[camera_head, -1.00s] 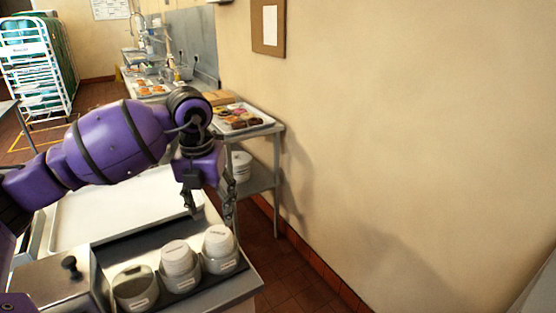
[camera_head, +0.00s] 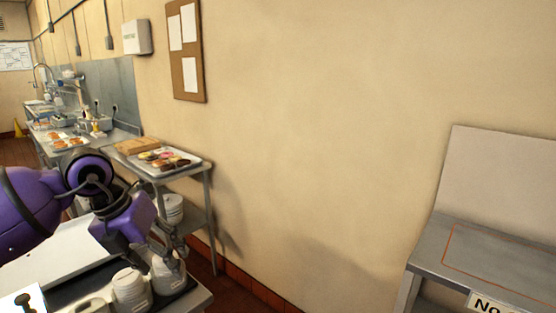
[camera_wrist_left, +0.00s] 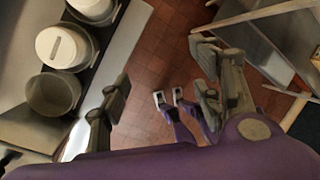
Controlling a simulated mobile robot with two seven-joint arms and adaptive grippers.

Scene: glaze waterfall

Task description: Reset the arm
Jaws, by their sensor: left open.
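My left gripper (camera_head: 166,256) is open and empty. The jars (camera_wrist_left: 62,48) show to the left of the fingers there. In the head view a jar (camera_head: 130,288) stands just below the gripper. The gripper partly hides another jar. I do not make out my right gripper.
A steel table with a tray of pastries (camera_head: 168,161) stands behind the arm against the wall. A white bucket (camera_head: 172,209) is on its shelf. A metal table (camera_head: 490,262) stands at the right. Tiled floor (camera_wrist_left: 165,45) lies beside the counter.

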